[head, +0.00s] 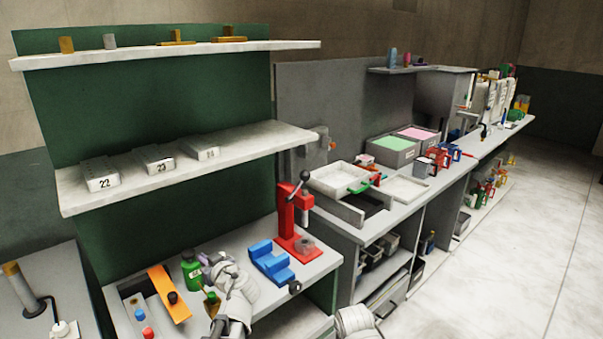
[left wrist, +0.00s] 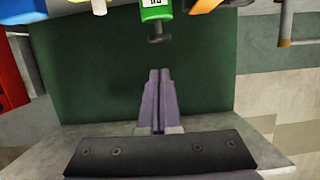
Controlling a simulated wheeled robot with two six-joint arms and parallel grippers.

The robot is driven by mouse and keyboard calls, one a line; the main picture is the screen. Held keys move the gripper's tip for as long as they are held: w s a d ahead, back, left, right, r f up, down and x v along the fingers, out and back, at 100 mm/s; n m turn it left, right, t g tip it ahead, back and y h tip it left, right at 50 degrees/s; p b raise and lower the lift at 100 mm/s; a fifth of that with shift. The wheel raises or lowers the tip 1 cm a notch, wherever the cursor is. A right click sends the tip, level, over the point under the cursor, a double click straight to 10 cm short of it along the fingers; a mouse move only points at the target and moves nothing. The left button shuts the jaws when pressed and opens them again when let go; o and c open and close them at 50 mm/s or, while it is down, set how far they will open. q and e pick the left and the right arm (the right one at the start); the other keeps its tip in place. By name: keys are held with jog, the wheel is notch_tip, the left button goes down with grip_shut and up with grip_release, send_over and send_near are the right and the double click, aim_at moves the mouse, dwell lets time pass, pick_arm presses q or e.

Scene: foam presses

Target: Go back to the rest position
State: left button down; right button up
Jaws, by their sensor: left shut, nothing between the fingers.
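My left gripper (head: 206,261) is over the near green-backed workbench, beside a green bottle (head: 191,270). In the left wrist view its two purple-grey fingers (left wrist: 155,98) are shut together with nothing between them. The green bottle also shows in the left wrist view (left wrist: 155,10), at the top edge and apart from the fingertips. A white rounded part at the bottom of the head view seems to be my right arm; its gripper is not seen.
A blue block (head: 270,262) and a red press (head: 295,222) stand right of my left arm. An orange bar (head: 169,294) lies to its left. A shelf (head: 240,150) with several numbered boxes is above. Open floor (head: 500,270) lies to the right.

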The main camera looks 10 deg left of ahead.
pick_arm(q)
jog(key=s+d+f+m+g+h, duration=0.3)
jog(key=s+d+f+m, duration=0.1)
jog(key=d, duration=0.6)
jog(key=s+d+f+m+g+h, duration=0.3)
jog(key=s+d+f+m, duration=0.2)
jog(key=s+d, duration=0.4)
jog(key=s+d+f+m+g+h, duration=0.4)
jog(key=s+d+f, duration=0.2)
jog(key=d, duration=0.5)
jog(key=shift+s+f, duration=0.4)
jog(key=shift+s, duration=0.05)
